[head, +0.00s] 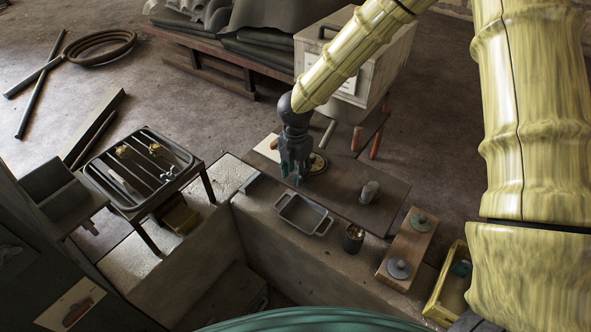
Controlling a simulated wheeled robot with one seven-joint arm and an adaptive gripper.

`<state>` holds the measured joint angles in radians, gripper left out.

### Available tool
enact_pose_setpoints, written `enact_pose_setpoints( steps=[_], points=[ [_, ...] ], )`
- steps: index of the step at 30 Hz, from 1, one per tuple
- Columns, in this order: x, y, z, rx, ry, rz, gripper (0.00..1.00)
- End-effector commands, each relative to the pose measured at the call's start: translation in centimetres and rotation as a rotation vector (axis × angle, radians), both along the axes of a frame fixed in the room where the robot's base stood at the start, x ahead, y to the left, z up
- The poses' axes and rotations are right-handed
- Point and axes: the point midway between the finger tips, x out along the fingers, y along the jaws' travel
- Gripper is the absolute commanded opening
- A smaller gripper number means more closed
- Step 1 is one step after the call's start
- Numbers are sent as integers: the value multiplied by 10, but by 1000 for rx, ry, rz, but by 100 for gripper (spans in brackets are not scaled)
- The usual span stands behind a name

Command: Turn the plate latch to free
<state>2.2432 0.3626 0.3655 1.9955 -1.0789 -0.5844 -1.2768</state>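My gripper (295,176) points down over the dark plate (345,190) on the stone bench. Whether the fingers are apart or closed on something is not clear at this size.
A grey tray (304,214) lies in front of the plate. A metal cylinder (369,192) stands on the plate's right part. A dark cup (353,238), a wooden board (408,250) with two knobbed discs and a yellow bin (446,290) are to the right. A rack (138,172) stands left.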

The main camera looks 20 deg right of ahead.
Motion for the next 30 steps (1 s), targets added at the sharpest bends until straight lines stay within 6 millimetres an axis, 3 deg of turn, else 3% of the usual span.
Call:
enact_pose_setpoints(
  steps=[11,17,30],
  points=[
    [0,0,-3,0,0,0,35],
    [0,0,-3,0,0,0,0],
    [1,0,-3,-1,0,-59,0]
  ],
)
